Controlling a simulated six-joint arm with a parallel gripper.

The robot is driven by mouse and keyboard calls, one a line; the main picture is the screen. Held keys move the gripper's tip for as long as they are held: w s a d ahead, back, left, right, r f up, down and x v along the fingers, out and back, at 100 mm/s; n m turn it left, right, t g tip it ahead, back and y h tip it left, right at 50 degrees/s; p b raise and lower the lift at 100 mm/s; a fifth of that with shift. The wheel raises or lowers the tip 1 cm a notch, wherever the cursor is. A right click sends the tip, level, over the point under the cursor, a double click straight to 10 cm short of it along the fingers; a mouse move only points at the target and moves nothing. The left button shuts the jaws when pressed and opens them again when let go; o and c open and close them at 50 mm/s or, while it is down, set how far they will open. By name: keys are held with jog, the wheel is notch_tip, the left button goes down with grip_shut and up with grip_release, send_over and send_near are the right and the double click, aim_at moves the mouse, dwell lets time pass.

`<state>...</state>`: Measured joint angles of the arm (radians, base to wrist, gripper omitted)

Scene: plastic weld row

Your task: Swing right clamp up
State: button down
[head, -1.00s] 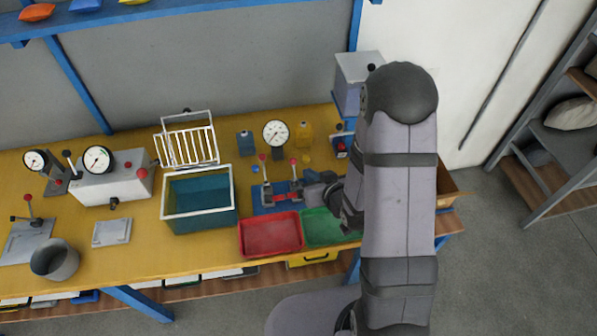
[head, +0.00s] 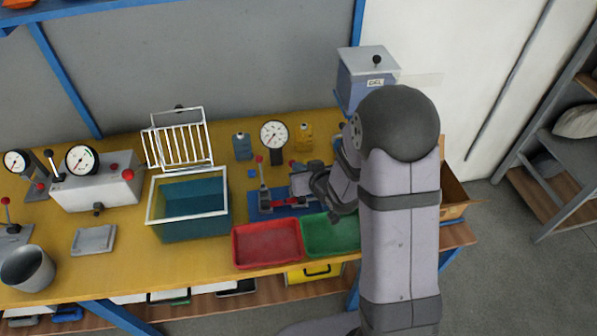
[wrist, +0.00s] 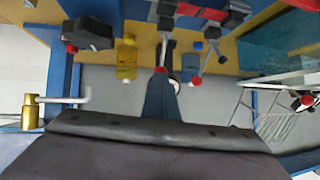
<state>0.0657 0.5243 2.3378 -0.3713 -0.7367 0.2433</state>
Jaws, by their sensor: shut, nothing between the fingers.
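The clamp fixture has a blue base (head: 258,213) on the yellow bench in the head view. The left clamp's lever (head: 264,195) stands up with a red knob on top; it also shows in the wrist view (wrist: 205,62). The right clamp's red knob (head: 292,162) shows just left of my gripper (head: 302,181), which hides most of that lever. In the wrist view, the right clamp lever (wrist: 164,50) runs to its red knob at the tip of my shut, empty gripper (wrist: 162,82). I cannot tell whether they touch.
A red tray (head: 268,262) and a green tray (head: 330,249) lie in front of the fixture. Behind it stand a dial gauge (head: 273,134), a blue bottle (head: 242,146) and a yellow bottle (head: 304,136). A teal bin (head: 190,223) is on the left.

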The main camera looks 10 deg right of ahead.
aim_at(294, 161)
jog(key=shift+w+a+f, duration=0.15)
jog(key=shift+w+f, duration=0.15)
jog(key=shift+w, duration=0.2)
jog(key=shift+r, duration=0.1)
jog(key=g+p, duration=0.1)
jog(key=p, duration=0.2)
jog(key=w+g+p, duration=0.1)
jog(key=p, duration=0.2)
jog(key=shift+w+r, duration=0.25)
jog(key=shift+w+f+g+p, duration=0.2)
jog(key=shift+w+g+p, duration=0.1)
jog(key=shift+p, duration=0.35)
jog(key=shift+w+f, duration=0.25)
jog(key=shift+w, duration=0.1)
jog(key=shift+r, duration=0.1)
jog(key=p+v, duration=0.2)
jog(key=v, duration=1.2)
jog(key=shift+w+r, duration=0.35)
jog(key=shift+w, duration=0.05)
